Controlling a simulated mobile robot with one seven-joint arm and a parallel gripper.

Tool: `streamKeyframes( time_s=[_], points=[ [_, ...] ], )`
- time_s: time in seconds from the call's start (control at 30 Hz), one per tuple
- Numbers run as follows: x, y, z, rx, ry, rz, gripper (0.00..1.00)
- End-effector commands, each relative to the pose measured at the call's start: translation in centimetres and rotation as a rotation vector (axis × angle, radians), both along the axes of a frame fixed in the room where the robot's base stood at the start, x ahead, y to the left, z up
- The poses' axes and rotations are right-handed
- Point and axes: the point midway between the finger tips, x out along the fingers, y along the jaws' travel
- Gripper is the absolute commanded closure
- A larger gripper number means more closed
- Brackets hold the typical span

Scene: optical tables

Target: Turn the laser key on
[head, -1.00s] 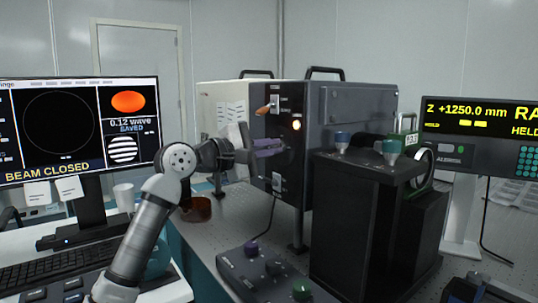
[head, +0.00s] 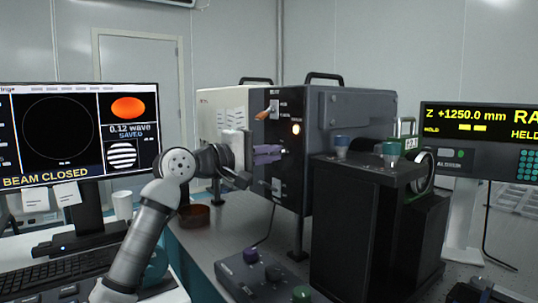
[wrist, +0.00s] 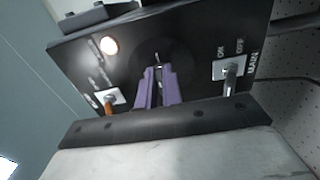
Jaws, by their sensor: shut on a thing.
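The laser box (head: 345,110) has a dark front panel (wrist: 185,50) with switches. My gripper, with purple fingers (head: 268,153), reaches the middle of this panel. In the wrist view its fingertips (wrist: 158,72) are close together at a dark round mount and are shut on a small pale metal piece, which looks like the laser key (wrist: 158,74). The fingers hide most of the key, so its exact angle is hard to tell. In the head view the key is hidden behind the fingers.
An orange-handled switch (head: 264,114) and a lit lamp (head: 296,129) sit above my gripper. The MAIN toggle (wrist: 231,75) is below it. A black block (head: 345,220) stands to the right. The monitor (head: 75,130) reads BEAM CLOSED. A control box (head: 250,272) lies in front.

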Motion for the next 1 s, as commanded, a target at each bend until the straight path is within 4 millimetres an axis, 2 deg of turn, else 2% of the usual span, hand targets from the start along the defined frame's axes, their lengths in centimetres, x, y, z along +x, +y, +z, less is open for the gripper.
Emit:
streamKeyframes(
  time_s=[0.2,0.23,0.4,0.77,1.0],
  points=[
    [0.0,0.0,-0.1,0.003,0.000,-0.001,1.00],
    [0.0,0.0,-0.1,0.003,0.000,-0.001,0.90],
    [0.0,0.0,0.0,0.001,0.000,0.000,0.71],
    [-0.4,0.6,0.0,0.000,0.000,0.001,0.71],
    [-3.0,4.3,-0.1,0.000,0.000,0.004,0.71]
  ],
)
